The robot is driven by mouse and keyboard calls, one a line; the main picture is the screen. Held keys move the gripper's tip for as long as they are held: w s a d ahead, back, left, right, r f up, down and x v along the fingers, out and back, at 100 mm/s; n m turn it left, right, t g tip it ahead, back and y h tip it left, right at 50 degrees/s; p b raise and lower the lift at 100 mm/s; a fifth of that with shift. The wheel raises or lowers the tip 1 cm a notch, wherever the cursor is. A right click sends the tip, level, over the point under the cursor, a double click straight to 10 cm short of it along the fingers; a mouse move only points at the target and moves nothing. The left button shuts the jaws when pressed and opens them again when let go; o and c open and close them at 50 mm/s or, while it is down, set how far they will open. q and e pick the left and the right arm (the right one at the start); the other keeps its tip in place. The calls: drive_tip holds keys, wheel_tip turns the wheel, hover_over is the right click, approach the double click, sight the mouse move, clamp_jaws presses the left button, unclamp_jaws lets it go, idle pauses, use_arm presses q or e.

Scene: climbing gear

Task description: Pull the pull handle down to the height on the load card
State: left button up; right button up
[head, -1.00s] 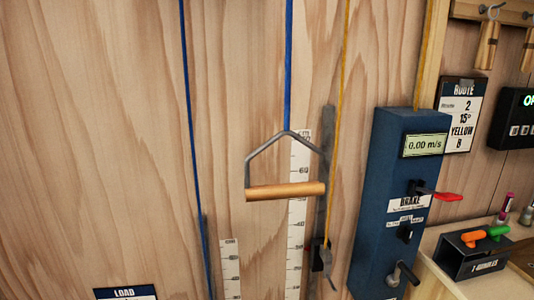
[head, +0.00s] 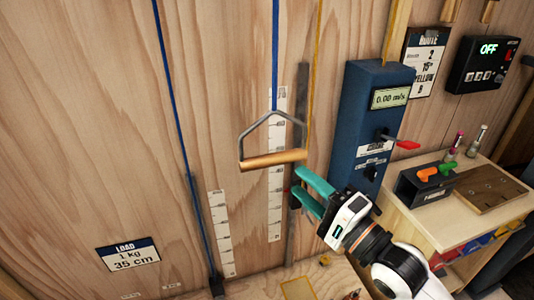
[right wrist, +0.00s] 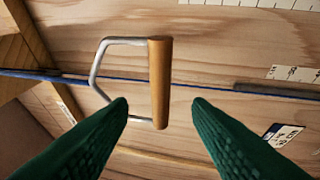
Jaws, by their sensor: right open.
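The pull handle (head: 273,160), a wooden bar on a grey metal bracket, hangs from a blue rope in front of a white height scale (head: 275,205). In the right wrist view the wooden bar (right wrist: 160,82) lies ahead, beyond my fingertips. The load card (head: 128,256) at lower left reads 1 kg, 35 cm. My right gripper (head: 306,190) is open, with green fingers, just right of and below the handle's right end. It also shows in the right wrist view (right wrist: 160,104) with nothing between its fingers. My left gripper is not in view.
The blue brake box (head: 365,135) with a red lever (head: 405,144) stands right of the handle; its display reads 0.00 m/s. A yellow rope (head: 315,70) hangs close to the handle's right. A second scale (head: 220,235) is at lower left. A bench (head: 430,215) is at right.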

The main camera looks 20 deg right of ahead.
sight(280, 163)
drive_tip(key=b+x, duration=0.3)
drive_tip(key=x, duration=0.6)
drive_tip(key=shift+w+a+r, duration=0.15)
drive_tip(key=shift+w, duration=0.2)
drive_tip(key=shift+w+a, duration=0.25)
drive_tip(key=shift+w, duration=0.25)
clamp_jaws()
